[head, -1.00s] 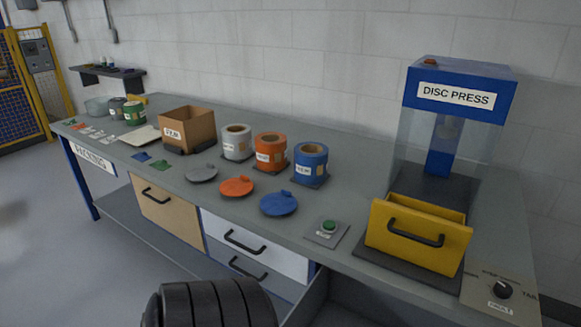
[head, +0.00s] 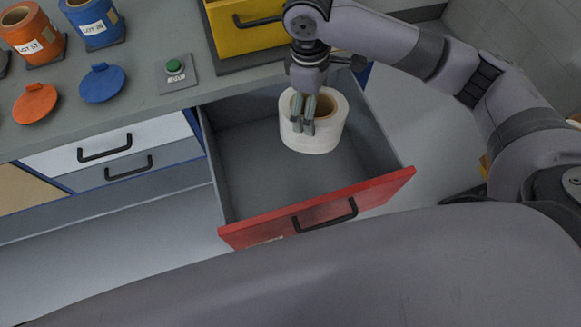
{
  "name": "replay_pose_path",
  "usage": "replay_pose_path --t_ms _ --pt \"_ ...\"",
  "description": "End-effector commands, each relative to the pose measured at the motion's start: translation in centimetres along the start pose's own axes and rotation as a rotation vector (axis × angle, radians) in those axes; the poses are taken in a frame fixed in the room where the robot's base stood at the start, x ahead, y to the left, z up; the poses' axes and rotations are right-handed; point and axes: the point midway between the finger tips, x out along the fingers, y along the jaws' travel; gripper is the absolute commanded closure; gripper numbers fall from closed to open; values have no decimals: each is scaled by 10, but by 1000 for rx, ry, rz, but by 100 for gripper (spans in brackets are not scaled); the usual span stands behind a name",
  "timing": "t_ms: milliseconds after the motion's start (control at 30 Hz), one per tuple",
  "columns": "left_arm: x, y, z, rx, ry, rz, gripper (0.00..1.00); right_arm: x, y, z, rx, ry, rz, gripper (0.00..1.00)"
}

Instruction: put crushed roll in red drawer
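The red drawer (head: 372,199) is pulled open below the bench, with its grey inside showing. A thick white roll (head: 324,138) with a brown core is at the drawer's back right part. I cannot tell whether it touches the drawer floor. My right gripper (head: 304,125) comes down from above with its fingers close together at the roll's near left wall, and it looks shut on that wall. Any crushing of the roll is not clear from here. My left gripper is not in view.
The yellow press drawer (head: 240,28) and the green button (head: 175,67) are on the bench behind. The blue lid (head: 102,84) and orange lid (head: 35,103) lie to the left. The left and front of the red drawer are empty.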

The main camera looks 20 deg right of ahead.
Motion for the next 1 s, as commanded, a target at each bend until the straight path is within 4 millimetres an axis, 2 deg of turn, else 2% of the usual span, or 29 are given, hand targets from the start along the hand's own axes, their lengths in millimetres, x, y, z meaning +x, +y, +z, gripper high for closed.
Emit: replay_pose_path --t_ms 200,333,533,1000 --pt "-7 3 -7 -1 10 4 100 16 6 -14 -310 2 35 70" --pt "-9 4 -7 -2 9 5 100 23 8 -17 -417 2 51 70" --pt "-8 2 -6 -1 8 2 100 39 9 -20 -472 1 59 70" --pt "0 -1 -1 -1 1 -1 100 144 8 -32 -472 -1 58 70"
